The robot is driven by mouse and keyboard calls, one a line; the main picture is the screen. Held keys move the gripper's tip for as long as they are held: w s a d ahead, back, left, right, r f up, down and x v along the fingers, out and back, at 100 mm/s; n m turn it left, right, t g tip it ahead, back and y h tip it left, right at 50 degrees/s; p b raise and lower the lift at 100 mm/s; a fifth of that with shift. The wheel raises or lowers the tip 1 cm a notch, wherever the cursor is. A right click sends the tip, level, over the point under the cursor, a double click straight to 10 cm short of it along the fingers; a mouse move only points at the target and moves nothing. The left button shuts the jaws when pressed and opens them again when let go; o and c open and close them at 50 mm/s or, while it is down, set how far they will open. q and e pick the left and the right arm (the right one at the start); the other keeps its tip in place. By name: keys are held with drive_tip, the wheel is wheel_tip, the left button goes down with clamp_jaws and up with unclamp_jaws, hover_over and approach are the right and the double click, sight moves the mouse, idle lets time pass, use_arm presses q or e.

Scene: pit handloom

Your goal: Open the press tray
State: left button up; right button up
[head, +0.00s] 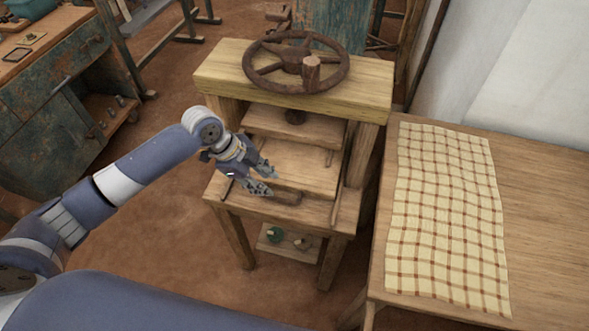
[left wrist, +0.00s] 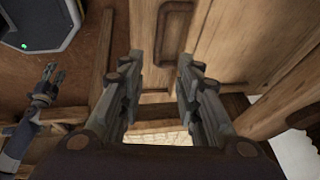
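The wooden press (head: 290,87) stands in the middle of the head view. My left gripper (head: 268,181) is open and empty, just left of the handle in that view.
A rusty handwheel (head: 296,62) tops the press. A table (head: 545,215) with a checked cloth (head: 447,215) stands close on the right. A worn blue cabinet (head: 60,115) is at the left. The earth floor in front of the press is clear.

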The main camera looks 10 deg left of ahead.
sight(286, 200)
use_arm(q)
drive_tip(key=x, duration=0.6)
drive_tip(key=p+x, duration=0.1)
drive_tip(key=x, duration=0.2)
drive_tip(key=shift+s+d+r, duration=0.15)
drive_tip(key=shift+d, duration=0.15)
drive_tip(key=shift+d+f, duration=0.1)
drive_tip(key=shift+f, duration=0.35)
use_arm(e)
drive_tip(key=shift+s+r, duration=0.15)
drive_tip(key=shift+r, duration=0.45)
drive_tip(key=shift+s, duration=0.1)
use_arm(q)
clamp_jaws()
use_arm(e)
drive_tip(key=shift+s, duration=0.4)
